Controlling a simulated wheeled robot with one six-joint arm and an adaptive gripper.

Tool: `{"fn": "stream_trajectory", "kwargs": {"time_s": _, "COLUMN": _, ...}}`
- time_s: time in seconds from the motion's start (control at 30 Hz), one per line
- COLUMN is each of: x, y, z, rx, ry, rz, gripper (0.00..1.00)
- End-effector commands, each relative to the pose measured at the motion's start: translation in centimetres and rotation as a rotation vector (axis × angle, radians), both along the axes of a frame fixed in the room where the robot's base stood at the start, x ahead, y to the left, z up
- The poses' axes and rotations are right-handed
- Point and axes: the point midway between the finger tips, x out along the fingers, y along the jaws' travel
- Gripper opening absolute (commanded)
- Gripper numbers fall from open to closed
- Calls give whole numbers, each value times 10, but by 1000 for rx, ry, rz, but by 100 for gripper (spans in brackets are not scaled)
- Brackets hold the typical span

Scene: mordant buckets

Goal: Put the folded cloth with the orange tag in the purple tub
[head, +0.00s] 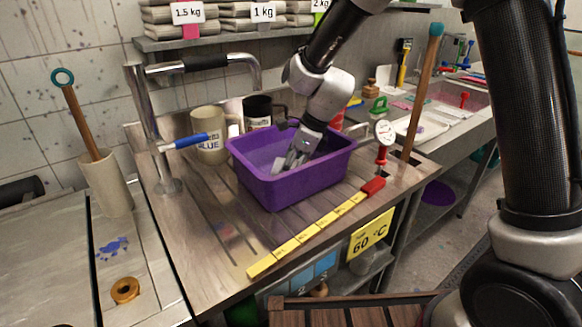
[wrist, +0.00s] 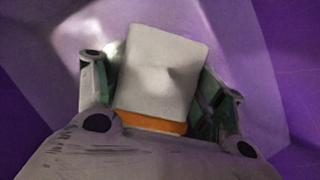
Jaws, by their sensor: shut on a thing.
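My gripper (head: 285,165) reaches down inside the tub. In the wrist view my gripper (wrist: 160,95) is shut on the folded cloth (wrist: 163,70), a pale grey-white block with an orange tag (wrist: 152,122) along its near edge. Purple tub walls (wrist: 285,50) surround the cloth in that view. In the head view the cloth is mostly hidden by the gripper and the tub wall. I cannot tell whether the cloth touches the tub floor.
A beige jug (head: 209,145) and a dark jug (head: 258,112) stand behind the tub, with a metal tap (head: 150,120) to the left. A yellow measuring strip (head: 305,235) lies along the front edge. A dial thermometer (head: 383,135) and a wooden stick (head: 420,90) stand at right.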

Motion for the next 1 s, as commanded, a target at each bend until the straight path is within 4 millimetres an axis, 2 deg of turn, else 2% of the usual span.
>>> {"fn": "stream_trajectory", "kwargs": {"time_s": 0.03, "x": 0, "y": 0, "z": -2, "rx": 0, "ry": 0, "rz": 0, "gripper": 34}}
{"fn": "stream_trajectory", "kwargs": {"time_s": 0.07, "x": 0, "y": 0, "z": -2, "rx": 0, "ry": 0, "rz": 0, "gripper": 73}}
{"fn": "stream_trajectory", "kwargs": {"time_s": 0.17, "x": 0, "y": 0, "z": -2, "rx": 0, "ry": 0, "rz": 0, "gripper": 91}}
{"fn": "stream_trajectory", "kwargs": {"time_s": 0.5, "x": 0, "y": 0, "z": -1, "rx": 0, "ry": 0, "rz": 0, "gripper": 91}}
{"fn": "stream_trajectory", "kwargs": {"time_s": 0.63, "x": 0, "y": -2, "z": 7, "rx": 1, "ry": -2, "rz": -1, "gripper": 91}}
{"fn": "stream_trajectory", "kwargs": {"time_s": 0.77, "x": -1, "y": -11, "z": 30, "rx": 2, "ry": -5, "rz": -1, "gripper": 91}}
{"fn": "stream_trajectory", "kwargs": {"time_s": 1.0, "x": -6, "y": -32, "z": 80, "rx": 1, "ry": -3, "rz": 0, "gripper": 91}}
